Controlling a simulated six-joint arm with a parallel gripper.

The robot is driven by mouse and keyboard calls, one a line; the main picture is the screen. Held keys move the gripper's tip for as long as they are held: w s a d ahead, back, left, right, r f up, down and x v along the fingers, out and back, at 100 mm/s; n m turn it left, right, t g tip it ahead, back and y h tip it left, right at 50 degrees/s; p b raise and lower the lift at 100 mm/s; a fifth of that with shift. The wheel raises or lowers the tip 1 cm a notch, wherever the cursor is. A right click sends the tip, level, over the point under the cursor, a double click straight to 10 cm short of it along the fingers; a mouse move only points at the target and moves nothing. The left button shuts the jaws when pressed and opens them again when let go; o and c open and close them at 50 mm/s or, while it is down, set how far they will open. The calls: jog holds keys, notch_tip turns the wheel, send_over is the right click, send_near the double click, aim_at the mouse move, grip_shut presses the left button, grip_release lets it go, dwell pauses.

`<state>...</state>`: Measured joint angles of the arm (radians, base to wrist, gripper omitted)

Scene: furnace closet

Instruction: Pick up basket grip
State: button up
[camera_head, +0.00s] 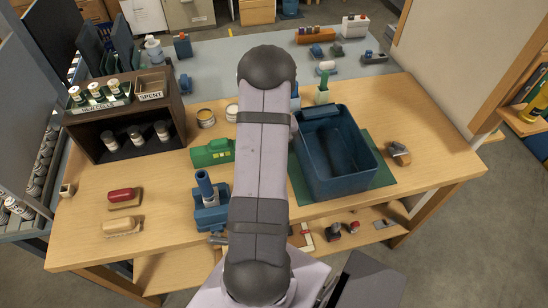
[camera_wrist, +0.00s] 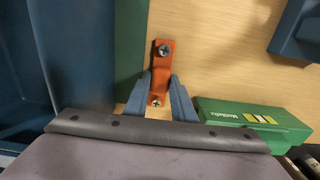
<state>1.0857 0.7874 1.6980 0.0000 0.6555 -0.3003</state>
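An orange-red strip with two dark screw heads, probably the basket grip (camera_wrist: 164,52), lies on or close above the wooden table in the wrist view. My gripper (camera_wrist: 161,76) has its two blue fingers on either side of the strip's near end. The gaps beside the strip are very small, and I cannot tell whether the fingers touch it. In the head view my arm hides both the gripper and the strip. The dark blue basket (camera_head: 345,188) stands on a green mat (camera_head: 379,178); its side also shows at the left of the wrist view (camera_wrist: 75,50).
A green box (camera_head: 211,153) lies left of my arm and just right of the fingers in the wrist view (camera_wrist: 250,120). A blue device (camera_head: 211,213) stands nearer the front. A dark shelf box (camera_head: 125,118) holds several small jars.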

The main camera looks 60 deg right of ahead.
grip_shut()
jog(key=shift+r+p, duration=0.8)
jog(key=shift+r, duration=0.2)
grip_release()
grip_shut()
jog(key=shift+r+p, duration=1.55)
jog(key=shift+r, duration=0.5)
